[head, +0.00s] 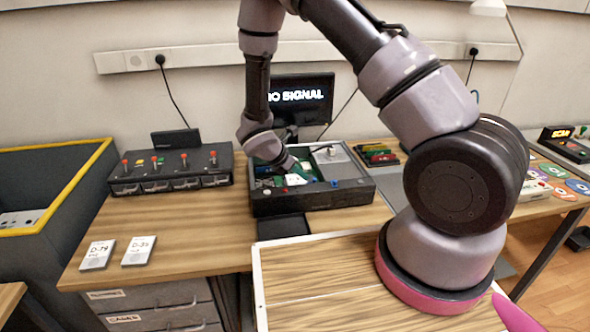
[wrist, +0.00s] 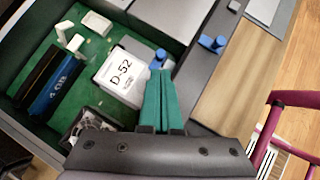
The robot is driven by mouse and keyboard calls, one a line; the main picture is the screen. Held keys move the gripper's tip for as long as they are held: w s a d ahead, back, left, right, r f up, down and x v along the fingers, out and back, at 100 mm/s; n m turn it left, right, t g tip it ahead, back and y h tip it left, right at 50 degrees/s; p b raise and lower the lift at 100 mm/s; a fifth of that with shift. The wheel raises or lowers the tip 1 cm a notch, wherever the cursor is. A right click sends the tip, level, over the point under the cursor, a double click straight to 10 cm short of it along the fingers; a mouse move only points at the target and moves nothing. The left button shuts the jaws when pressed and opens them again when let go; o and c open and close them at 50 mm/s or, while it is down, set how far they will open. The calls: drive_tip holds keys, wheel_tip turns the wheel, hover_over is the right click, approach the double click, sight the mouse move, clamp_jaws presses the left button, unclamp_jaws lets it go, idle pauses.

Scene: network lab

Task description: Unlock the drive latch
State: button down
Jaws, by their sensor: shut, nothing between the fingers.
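An open equipment case (head: 330,196) stands on the bench, and its green board also shows in the wrist view (wrist: 97,52). A white drive labelled D-52 (wrist: 122,72) sits inside it. A small blue piece (wrist: 158,57) shows at the drive's right edge, just beyond my fingertips; it may be the drive latch, but its setting is unclear. A second blue lever (wrist: 212,43) is on the case rim, also seen in the head view (head: 334,183). My gripper (wrist: 160,76) is shut and empty, with its teal fingers over the drive's right side. I cannot tell if they touch the blue piece.
A blue memory module (wrist: 58,85) and a fan (wrist: 92,132) lie inside the case. A monitor (head: 300,98) stands behind it. A box with red-topped switches (head: 172,170) is left. Two labelled cards (head: 138,250) lie on the bench's front left, with bare wood around them.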

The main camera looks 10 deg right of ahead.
drive_tip(key=shift+x, duration=1.7)
drive_tip(key=shift+d, duration=1.05)
